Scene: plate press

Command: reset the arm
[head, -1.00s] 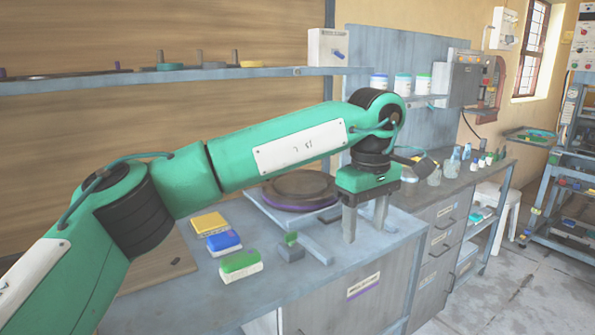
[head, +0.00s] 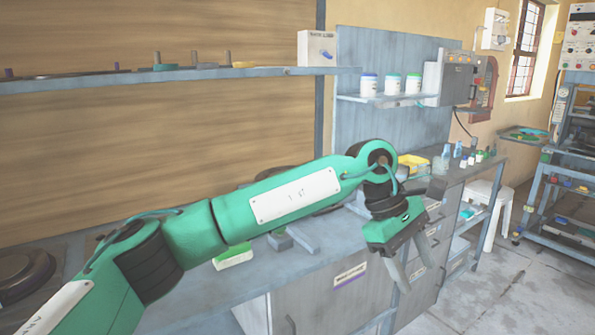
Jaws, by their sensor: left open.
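My left arm reaches in from the lower left across the workbench (head: 235,285). My left gripper (head: 415,275) is open and empty, tilted with its fingers pointing down, in front of the drawer cabinet (head: 352,290) past the bench's front edge. A round dark plate (head: 325,200) on the bench is mostly hidden behind my arm. A green and white block (head: 233,256) sits on the bench just below my arm, partly covered. My right gripper does not show.
A dark round plate (head: 25,272) lies at the far left. A shelf (head: 120,82) runs along the back wall. White jars (head: 391,85) stand on a small shelf. A white stool (head: 490,208) and a blue rack (head: 565,190) stand right.

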